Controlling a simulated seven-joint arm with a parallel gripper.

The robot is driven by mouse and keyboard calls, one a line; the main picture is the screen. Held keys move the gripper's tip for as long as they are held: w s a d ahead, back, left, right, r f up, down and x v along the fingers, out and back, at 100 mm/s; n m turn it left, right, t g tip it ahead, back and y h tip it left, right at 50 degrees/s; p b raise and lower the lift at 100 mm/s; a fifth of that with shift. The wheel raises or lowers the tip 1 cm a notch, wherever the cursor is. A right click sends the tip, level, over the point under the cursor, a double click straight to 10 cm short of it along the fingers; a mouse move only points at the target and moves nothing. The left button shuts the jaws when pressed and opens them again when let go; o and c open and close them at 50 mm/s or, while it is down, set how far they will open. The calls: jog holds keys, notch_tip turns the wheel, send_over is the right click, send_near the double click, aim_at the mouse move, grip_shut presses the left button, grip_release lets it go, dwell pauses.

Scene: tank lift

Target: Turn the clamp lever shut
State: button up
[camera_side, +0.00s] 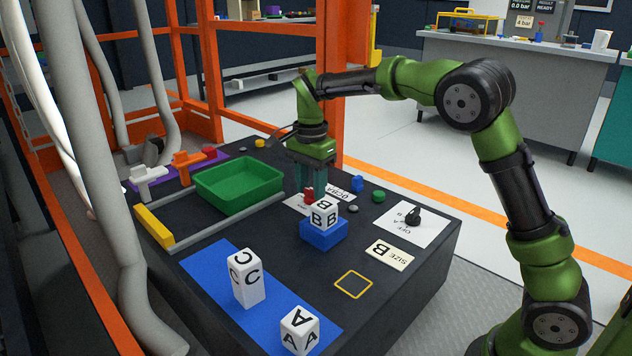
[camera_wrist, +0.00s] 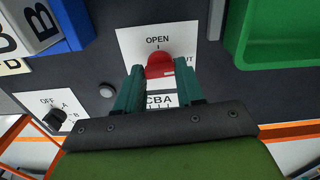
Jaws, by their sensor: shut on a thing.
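The red clamp lever (camera_wrist: 159,62) sits on a white plate (camera_wrist: 127,45) marked OPEN above it, with a partly hidden word ending in UT to its right. In the side view the lever (camera_side: 309,193) shows at my fingertips. My gripper (camera_wrist: 160,75) points down with its two teal fingers on either side of the lever and is shut on it. In the side view my gripper (camera_side: 311,187) stands behind the blue block. The fingers hide part of the lever and plate, and I cannot tell exactly which mark the lever points to.
A B cube (camera_side: 323,217) on a blue block (camera_side: 323,235) stands close in front. A green tray (camera_side: 239,186) lies to the left. A black knob (camera_side: 413,215) on a white plate, a green button (camera_side: 378,196) and a small blue piece (camera_side: 357,183) are to the right.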

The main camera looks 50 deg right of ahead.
aim_at(311, 190)
jog(key=shift+m, duration=0.6)
jog(key=o, duration=1)
jog(key=shift+o, duration=0.2)
jog(key=shift+r, duration=0.1)
notch_tip(311, 190, up, 17)
